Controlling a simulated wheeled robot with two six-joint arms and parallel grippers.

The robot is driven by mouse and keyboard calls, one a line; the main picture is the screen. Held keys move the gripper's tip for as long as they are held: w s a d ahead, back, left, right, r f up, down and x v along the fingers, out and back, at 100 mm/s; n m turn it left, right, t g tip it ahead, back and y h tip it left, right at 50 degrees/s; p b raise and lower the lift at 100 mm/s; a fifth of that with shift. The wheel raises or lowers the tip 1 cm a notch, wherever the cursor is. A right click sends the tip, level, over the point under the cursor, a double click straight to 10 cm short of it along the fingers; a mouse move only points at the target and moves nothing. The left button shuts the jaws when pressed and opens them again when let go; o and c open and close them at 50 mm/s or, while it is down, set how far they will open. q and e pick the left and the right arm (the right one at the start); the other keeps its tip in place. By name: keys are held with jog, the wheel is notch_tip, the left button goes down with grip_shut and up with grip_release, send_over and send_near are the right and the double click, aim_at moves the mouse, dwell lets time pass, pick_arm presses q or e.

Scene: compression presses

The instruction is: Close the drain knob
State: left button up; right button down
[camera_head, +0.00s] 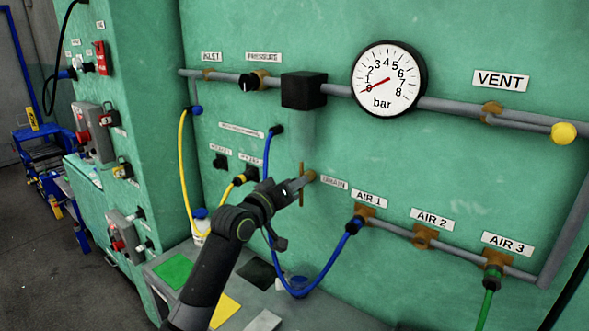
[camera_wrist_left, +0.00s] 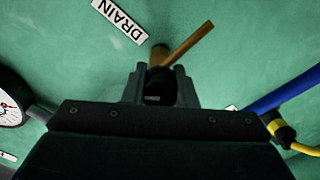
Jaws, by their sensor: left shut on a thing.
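The drain knob (camera_head: 311,176) is a brass valve on the green wall, just left of the DRAIN label (camera_head: 334,183). A thin brass bar stands upright at it in the head view. My left gripper (camera_head: 303,181) reaches it from the lower left and is shut on it. In the left wrist view the fingers of my left gripper (camera_wrist_left: 162,84) close around the base of the brass knob (camera_wrist_left: 184,44), whose bar sticks out to the upper right. The DRAIN label (camera_wrist_left: 119,21) shows beside it. The fingers hide part of the knob. My right gripper is not in view.
A gauge (camera_head: 388,80) reads near 0 above. A grey pipe (camera_head: 450,105) runs beside it to the yellow VENT knob (camera_head: 563,133). A blue hose (camera_head: 325,275) hangs below my left gripper, near AIR 1. A yellow hose (camera_head: 183,160) hangs at left. A grey bench (camera_head: 345,318) is below.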

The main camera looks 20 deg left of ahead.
pick_arm(q)
jog(key=n+p, duration=0.7)
jog(key=p, duration=0.2)
jog(key=shift+r, duration=0.2)
jog(key=shift+f+n+p, duration=0.2)
jog(key=shift+n+p, duration=1.15)
jog(key=shift+n, duration=0.25)
jog(key=o, duration=1)
jog(key=b+v, duration=0.2)
jog(key=v, duration=1.5)
jog(key=shift+s, duration=0.15)
